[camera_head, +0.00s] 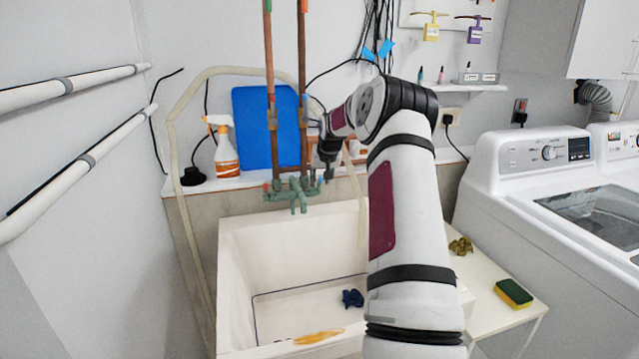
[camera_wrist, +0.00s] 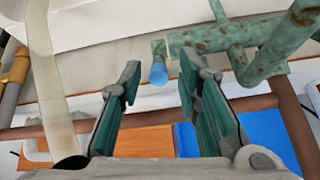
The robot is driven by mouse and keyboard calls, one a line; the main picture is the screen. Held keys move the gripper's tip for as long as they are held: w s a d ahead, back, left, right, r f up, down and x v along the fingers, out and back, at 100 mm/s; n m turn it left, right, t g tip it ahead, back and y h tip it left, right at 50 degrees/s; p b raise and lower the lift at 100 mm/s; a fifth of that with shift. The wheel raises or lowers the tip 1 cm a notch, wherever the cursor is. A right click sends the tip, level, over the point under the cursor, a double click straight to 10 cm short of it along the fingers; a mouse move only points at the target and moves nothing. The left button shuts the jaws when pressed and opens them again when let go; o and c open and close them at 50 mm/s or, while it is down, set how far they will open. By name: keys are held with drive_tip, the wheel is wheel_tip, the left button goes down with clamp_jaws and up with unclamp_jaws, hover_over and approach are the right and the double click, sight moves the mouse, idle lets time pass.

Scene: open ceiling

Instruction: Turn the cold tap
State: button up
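The corroded green tap assembly (camera_head: 292,192) sits on the wall above the white sink. The blue-ended cold tap handle (camera_wrist: 158,74) shows in the wrist view, on a short green stem branching from the green pipe (camera_wrist: 275,50). My gripper (camera_wrist: 160,68) is open, and the blue end appears between its two fingertips with gaps on both sides. I cannot tell how far the fingers are from it in depth. In the head view my gripper (camera_head: 328,176) points down at the right end of the tap assembly. A reddish handle (camera_head: 266,187) is at the left end.
Two brown vertical pipes (camera_head: 270,70) rise from the tap in front of a blue board (camera_head: 252,130). A spray bottle (camera_head: 226,150) stands left on the ledge. The sink (camera_head: 232,270) holds a dark blue cloth (camera_head: 352,298). A washing machine (camera_head: 520,160) stands right.

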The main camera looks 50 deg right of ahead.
drive_tip(key=v, duration=0.9)
drive_tip(key=shift+a+r, duration=0.1)
